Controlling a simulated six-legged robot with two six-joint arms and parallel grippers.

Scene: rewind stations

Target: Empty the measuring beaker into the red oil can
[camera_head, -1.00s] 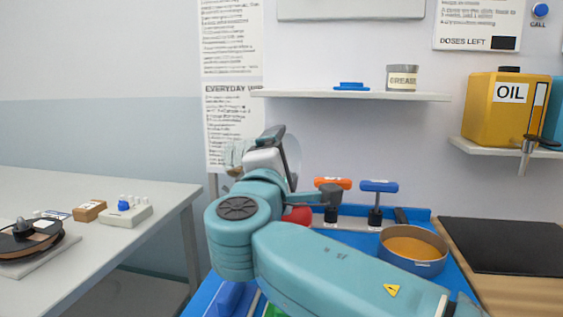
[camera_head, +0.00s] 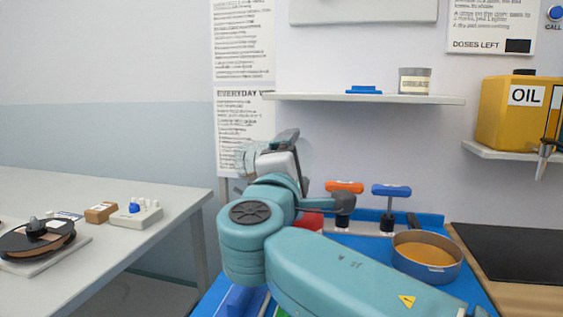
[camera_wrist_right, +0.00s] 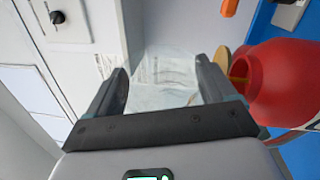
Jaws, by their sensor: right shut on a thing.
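My right gripper (camera_head: 268,153) is shut on the clear measuring beaker (camera_wrist_right: 160,95), which sits between its two fingers (camera_wrist_right: 163,80) in the wrist view. In the head view the beaker (camera_head: 246,160) shows only partly behind the gripper, and its tilt is hard to judge. I cannot tell how much liquid is in it. The red oil can (camera_wrist_right: 290,85) is right beside the beaker in the wrist view, with a yellowish part at its opening. In the head view the can (camera_head: 311,221) is mostly hidden behind my right arm. My left gripper is not in view.
A blue-handled tool (camera_head: 391,192) and an orange-handled tool (camera_head: 344,187) stand at the back of the blue bench. A pan of amber liquid (camera_head: 427,268) is to the right. A yellow OIL container (camera_head: 505,120) stands on a shelf. A grey table (camera_head: 165,240) is at left.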

